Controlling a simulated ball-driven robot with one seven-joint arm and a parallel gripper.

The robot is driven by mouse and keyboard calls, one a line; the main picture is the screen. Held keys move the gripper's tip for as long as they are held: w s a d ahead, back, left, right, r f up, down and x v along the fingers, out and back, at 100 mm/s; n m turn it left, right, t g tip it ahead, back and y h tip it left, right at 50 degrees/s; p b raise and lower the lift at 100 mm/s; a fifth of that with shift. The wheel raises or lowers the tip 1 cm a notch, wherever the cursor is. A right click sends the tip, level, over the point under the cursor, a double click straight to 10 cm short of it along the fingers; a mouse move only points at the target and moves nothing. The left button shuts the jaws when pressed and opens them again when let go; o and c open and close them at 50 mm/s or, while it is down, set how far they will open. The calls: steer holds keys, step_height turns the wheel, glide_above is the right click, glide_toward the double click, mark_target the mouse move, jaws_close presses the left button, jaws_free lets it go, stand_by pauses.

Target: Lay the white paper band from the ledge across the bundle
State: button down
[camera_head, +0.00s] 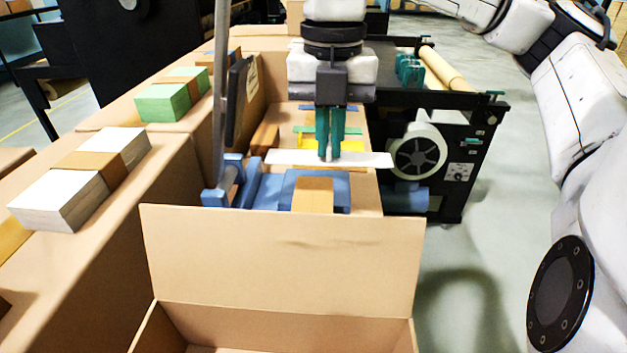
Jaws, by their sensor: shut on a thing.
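The white paper band (363,160) is a long flat strip lying crosswise at the middle of the camera_head view. My gripper (329,158) points down with its teal fingers shut on the middle of the band. A brown bundle or block (312,197) sits in a blue holder (268,190) just in front of and below the band in the picture. Its lower part is hidden by a raised carton flap. I cannot tell how high the band is above the surface (355,122) behind it.
Blue, green and yellow (300,144) strips lie behind the band. An open carton (280,255) stands in front. Banded white (55,200) and green (163,102) stacks rest on the left ledge (165,150). A black machine with a kraft roll (445,70) stands right.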

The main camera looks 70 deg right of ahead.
mark_target(315, 161)
steer(key=shift+w+a+f+b, duration=0.15)
steer(key=shift+w+a+f, duration=0.25)
steer(key=shift+f, duration=0.25)
steer(key=shift+w+a+f+b, duration=0.15)
steer(key=shift+w+a+f, duration=0.2)
steer(key=shift+f, duration=0.25)
steer(key=shift+w+a+f+b, duration=0.1)
steer(key=shift+f+b, duration=0.6)
steer(key=shift+f, duration=0.95)
steer(key=shift+f+b, duration=0.2)
steer(key=shift+b, duration=0.1)
steer(key=c, duration=1.3)
jaws_free()
steer(key=shift+r, duration=0.1)
steer(key=shift+r, duration=0.1)
steer(key=shift+r+p, duration=0.2)
steer(key=shift+p, duration=0.2)
step_height(315, 161, up, 12)
steer(key=shift+f+b, duration=0.15)
steer(key=shift+b, duration=0.55)
